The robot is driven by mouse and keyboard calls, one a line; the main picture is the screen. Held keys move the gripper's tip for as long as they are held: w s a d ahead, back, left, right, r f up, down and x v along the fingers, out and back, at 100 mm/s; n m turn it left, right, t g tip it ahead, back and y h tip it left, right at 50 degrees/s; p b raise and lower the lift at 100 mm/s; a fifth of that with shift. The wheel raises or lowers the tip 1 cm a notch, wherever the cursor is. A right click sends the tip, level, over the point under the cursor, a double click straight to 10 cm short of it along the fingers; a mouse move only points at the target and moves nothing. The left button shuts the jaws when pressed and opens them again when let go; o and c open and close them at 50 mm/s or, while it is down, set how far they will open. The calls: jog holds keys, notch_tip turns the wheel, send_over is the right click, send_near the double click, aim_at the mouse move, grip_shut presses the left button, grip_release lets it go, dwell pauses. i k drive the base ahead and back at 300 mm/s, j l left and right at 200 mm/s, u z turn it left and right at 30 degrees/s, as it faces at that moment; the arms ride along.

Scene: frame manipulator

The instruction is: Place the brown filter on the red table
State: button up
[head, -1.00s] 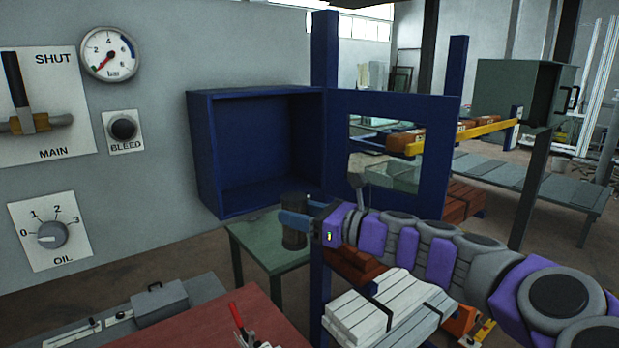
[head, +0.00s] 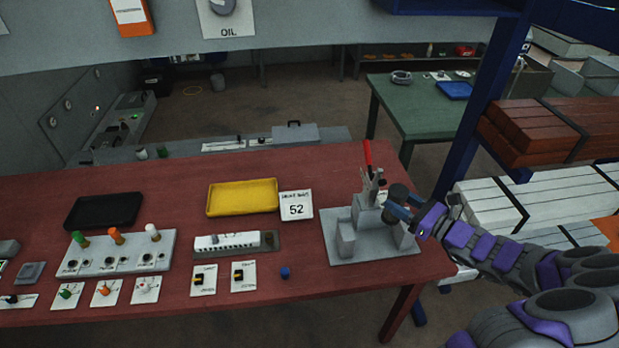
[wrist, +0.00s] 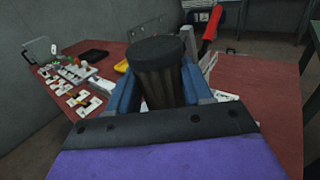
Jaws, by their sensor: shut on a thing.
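The brown filter (wrist: 159,72), a dark ribbed cylinder, stands upright between the two blue jaws of my gripper (wrist: 158,98) in the wrist view. My gripper is shut on it. In the head view the filter (head: 397,194) looks dark and small at the tip of my gripper (head: 402,208). My gripper is over the right end of the red table (head: 330,287), in front of the grey fixture there. The filter's underside is hidden, and I cannot tell its exact height above the fixture or table.
A grey fixture (head: 346,240) with a red-handled clamp (head: 368,160) stands close to my gripper. A blue post (head: 487,110) and stacked beams (head: 550,130) stand at right.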

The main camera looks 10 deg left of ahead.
aim_at(227, 200)
jog(key=j+u, duration=0.1)
jog(key=u, duration=0.35)
jog(key=j+u, duration=0.1)
jog(key=u, duration=0.35)
jog(key=j+u, duration=0.1)
jog(key=u, duration=0.35)
jog(key=i+u, duration=0.1)
jog(key=u, duration=0.35)
jog(key=i+u, duration=0.1)
jog(key=u, duration=0.35)
jog(key=j+u, duration=0.1)
jog(key=u, duration=0.35)
jog(key=i+j, duration=0.1)
jog(key=i, duration=0.35)
jog(key=i+z, duration=0.15)
jog(key=z, duration=1.4)
jog(key=i+z, duration=0.1)
jog(key=z, duration=0.2)
jog(key=i+z, duration=0.15)
jog(key=z, duration=0.15)
